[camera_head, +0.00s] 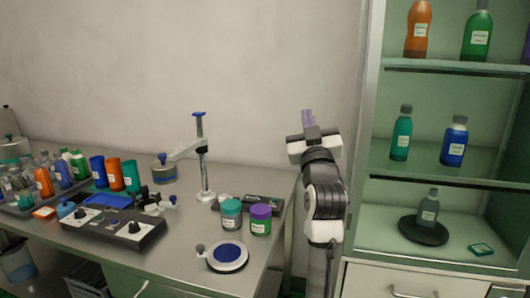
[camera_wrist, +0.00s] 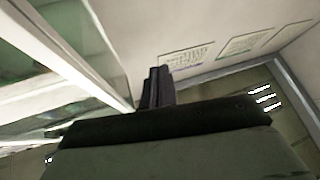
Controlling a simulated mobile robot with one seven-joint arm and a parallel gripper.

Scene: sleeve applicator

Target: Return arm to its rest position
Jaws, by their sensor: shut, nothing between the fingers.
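My gripper (camera_head: 308,118) is raised upright between the bench and the shelf cabinet in the head view. Its fingers point up and are shut with nothing between them. In the wrist view my gripper (camera_wrist: 158,72) shows as two dark fingers side by side, pointing toward the upper wall and ceiling area. The arm stands folded up to the right of the bench's end. It touches nothing that I can see.
The metal bench (camera_head: 190,272) holds a black control box (camera_head: 110,228), a stand (camera_head: 202,160), a teal jar (camera_head: 231,214), a purple-lidded jar (camera_head: 261,219) and a round blue-topped disc (camera_head: 228,256). The cabinet (camera_head: 372,130) with bottles stands close on the right. Posters (camera_wrist: 187,58) hang on a wall.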

